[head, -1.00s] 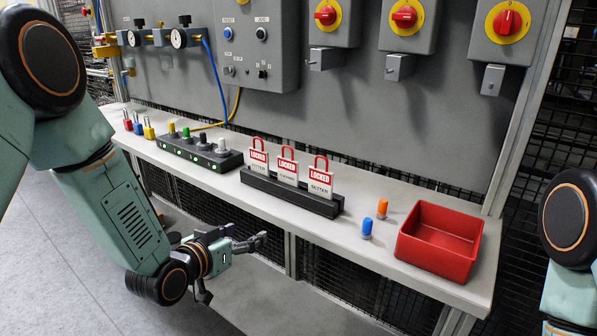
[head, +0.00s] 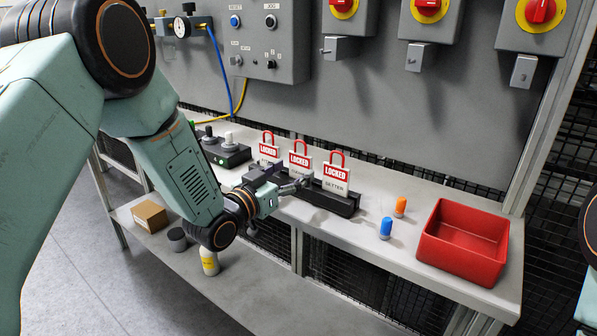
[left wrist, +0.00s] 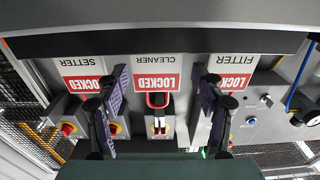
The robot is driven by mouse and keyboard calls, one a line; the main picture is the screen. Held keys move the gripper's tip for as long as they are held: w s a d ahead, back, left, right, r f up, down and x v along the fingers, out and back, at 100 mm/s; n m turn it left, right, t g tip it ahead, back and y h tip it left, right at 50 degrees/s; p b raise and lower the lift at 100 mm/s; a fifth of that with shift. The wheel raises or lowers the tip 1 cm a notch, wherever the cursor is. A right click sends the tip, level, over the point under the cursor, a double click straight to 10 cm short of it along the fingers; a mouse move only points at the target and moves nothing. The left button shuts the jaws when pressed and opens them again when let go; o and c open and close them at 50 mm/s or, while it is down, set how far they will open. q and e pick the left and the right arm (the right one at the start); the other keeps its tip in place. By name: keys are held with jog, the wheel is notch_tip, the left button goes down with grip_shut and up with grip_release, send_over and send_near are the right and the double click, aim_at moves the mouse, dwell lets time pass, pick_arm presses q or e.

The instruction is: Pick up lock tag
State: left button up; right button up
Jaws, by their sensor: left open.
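Three white lock tags with red "LOCKED" bands and red shackles stand upright in a black rack (head: 343,204) on the bench. They are the FITTER tag (head: 268,149), the CLEANER tag (head: 299,160) in the middle and the SETTER tag (head: 336,172). My left gripper (head: 284,181) is open and empty in front of the rack, hiding the lower part of the middle tag. In the left wrist view, which shows the tags upside down, the open fingers (left wrist: 160,85) lie to either side of the CLEANER tag (left wrist: 157,74). I cannot tell whether they touch it. My right gripper is out of view.
A red bin (head: 462,243) stands at the bench's right, beside a blue item (head: 385,229) and an orange item (head: 400,206). A black block with knobs (head: 226,152) is left of the rack. A lower shelf holds a cardboard box (head: 150,216) and a yellow-labelled bottle (head: 209,262).

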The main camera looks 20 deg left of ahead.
aim_at(301, 167)
pick_arm(q)
jog(key=shift+x, duration=1.25)
jog(key=shift+d+r, duration=0.2)
jog(key=shift+d, duration=0.25)
jog(key=shift+w+a+f, duration=0.1)
jog(key=shift+a, duration=0.2)
jog(key=shift+c, duration=0.3)
jog(key=shift+a+f, duration=0.1)
jog(key=shift+c, duration=0.6)
jog(key=shift+d, duration=0.3)
jog(key=c, duration=0.5)
jog(key=shift+o, duration=0.2)
jog(key=shift+a+r, duration=0.2)
jog(key=shift+r, duration=0.05)
jog(key=shift+d+r+p, duration=0.15)
jog(key=shift+r+p, duration=0.8)
jog(key=shift+r, duration=3.9)
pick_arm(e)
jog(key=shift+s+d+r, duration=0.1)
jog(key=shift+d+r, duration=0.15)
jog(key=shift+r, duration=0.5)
